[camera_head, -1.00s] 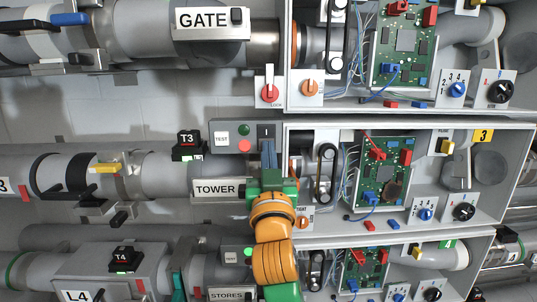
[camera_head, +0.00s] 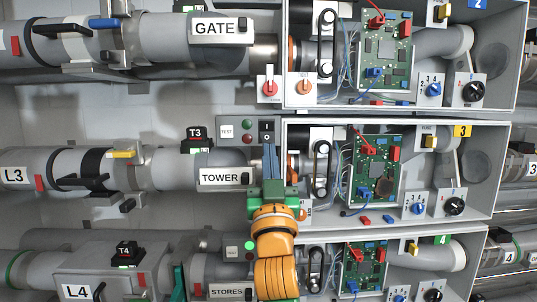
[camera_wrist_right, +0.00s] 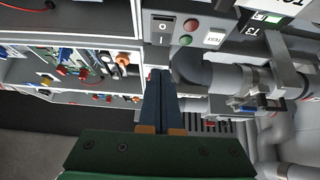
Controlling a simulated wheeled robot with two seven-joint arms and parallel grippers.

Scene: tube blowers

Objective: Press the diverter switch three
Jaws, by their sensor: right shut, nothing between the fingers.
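My right gripper (camera_head: 270,147) reaches up from below, its blue fingers shut together and empty, in front of lane 3's panel. Its tips are just below a black I/O rocker switch (camera_head: 267,127), which also shows in the right wrist view (camera_wrist_right: 162,25), above the fingertips (camera_wrist_right: 160,71) and apart from them in the picture. The TOWER plate (camera_head: 217,178) left of the fingers carries a small black switch (camera_head: 246,178). No label reads "diverter", so I cannot tell by name which is switch three. My left gripper is not in view.
Beside the rocker are a green button (camera_head: 247,124), a red button (camera_head: 247,141) and a TEST plate (camera_head: 227,131). Right of the fingers stands the open lane 3 box (camera_head: 400,125) with a circuit board (camera_head: 375,165). A grey tube runs left.

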